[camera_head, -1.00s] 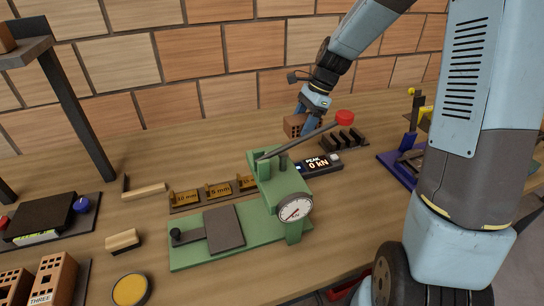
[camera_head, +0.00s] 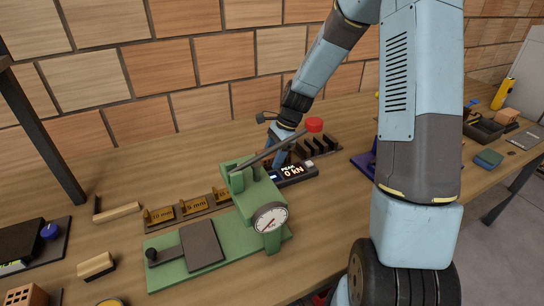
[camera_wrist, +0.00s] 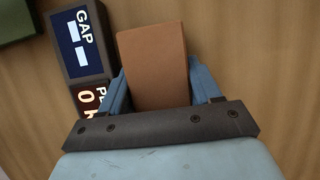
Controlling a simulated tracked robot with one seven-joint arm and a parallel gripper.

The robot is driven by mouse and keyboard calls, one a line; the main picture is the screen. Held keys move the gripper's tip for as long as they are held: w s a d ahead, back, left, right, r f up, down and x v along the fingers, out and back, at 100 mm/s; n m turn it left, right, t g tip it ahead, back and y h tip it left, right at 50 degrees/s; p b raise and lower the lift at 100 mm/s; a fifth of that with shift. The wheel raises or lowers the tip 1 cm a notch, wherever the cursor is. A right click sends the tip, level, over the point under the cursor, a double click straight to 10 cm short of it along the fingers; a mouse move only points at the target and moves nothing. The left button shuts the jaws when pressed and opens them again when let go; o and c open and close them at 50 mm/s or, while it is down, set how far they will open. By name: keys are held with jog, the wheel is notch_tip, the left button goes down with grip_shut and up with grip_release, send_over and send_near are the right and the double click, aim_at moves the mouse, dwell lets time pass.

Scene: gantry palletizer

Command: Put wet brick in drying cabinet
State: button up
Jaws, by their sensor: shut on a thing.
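My gripper (camera_wrist: 155,80) is shut on a plain reddish-brown brick (camera_wrist: 152,60), with one blue finger on each side of it in the wrist view. In the head view my gripper (camera_head: 282,150) is behind the green press's lever, close to the small black display, and the brick there is mostly hidden. The wrist view shows the brick just right of the display (camera_wrist: 80,45); I cannot tell whether it touches the table. I cannot identify the drying cabinet for certain; a pale grey upright panel (camera_head: 524,75) stands at the far right.
The green press (camera_head: 262,200) with a dial stands in front of my gripper. Black slotted racks (camera_head: 322,146) are just right of it. Labelled gap blocks (camera_head: 192,207) lie left, and a yellow upright object (camera_head: 503,94) stands far right.

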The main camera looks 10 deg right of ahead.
jog(key=shift+f, duration=0.15)
jog(key=o, duration=1.2)
